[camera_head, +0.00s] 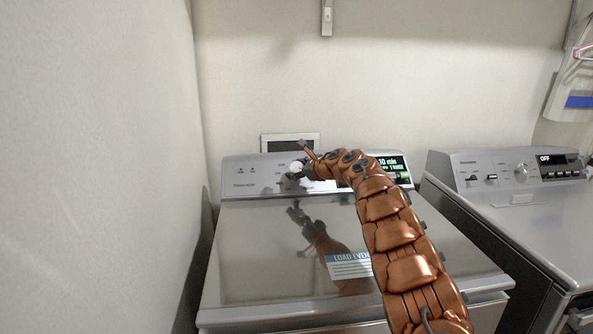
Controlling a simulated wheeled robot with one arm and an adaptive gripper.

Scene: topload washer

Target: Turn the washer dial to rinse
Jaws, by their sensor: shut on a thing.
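The topload washer (270,275) stands in the middle with its glossy lid down. Its control panel (240,180) runs along the back edge. The round whitish dial (296,166) is on the panel, left of the display, and is partly covered by my gripper. My gripper (295,174) is at the dial and shut on it, with my copper arm reaching in from the lower right. The lit display (391,166) shows a line reading "10 min" and is partly hidden by my arm. The dial's pointer and the labels around it are too small or covered to read.
A second machine (520,200) stands to the right, its display (553,160) reading "OFF". A wall rises close on the left. A wall box (290,140) is behind the panel. A label (349,266) lies on the lid, which otherwise looks clear.

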